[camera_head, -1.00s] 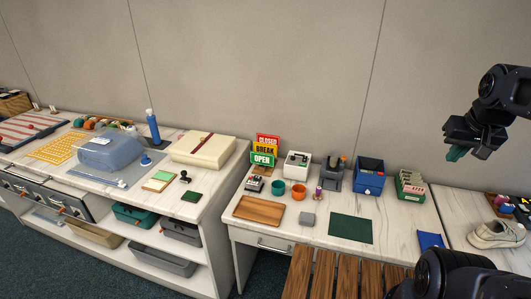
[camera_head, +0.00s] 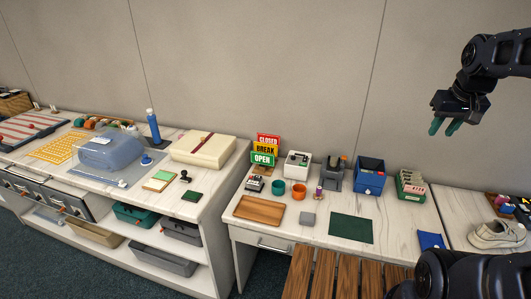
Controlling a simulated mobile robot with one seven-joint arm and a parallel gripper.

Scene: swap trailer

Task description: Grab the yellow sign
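The yellow sign (camera_head: 266,149) reads BREAK and sits in a stand on the desk. A red CLOSED sign (camera_head: 268,139) is just above and behind it, and a green OPEN sign (camera_head: 263,159) is just below and in front. My gripper (camera_head: 452,128) is in the air at the upper right, far to the right of the signs. Its two green fingertips point down and stand apart, with nothing between them.
Around the stand are a white box (camera_head: 297,164), a teal cup (camera_head: 278,187), an orange cup (camera_head: 298,191) and a dark grey device (camera_head: 335,173). A wooden tray (camera_head: 259,210) lies in front. A blue box (camera_head: 369,175) and a card box (camera_head: 411,187) stand to the right.

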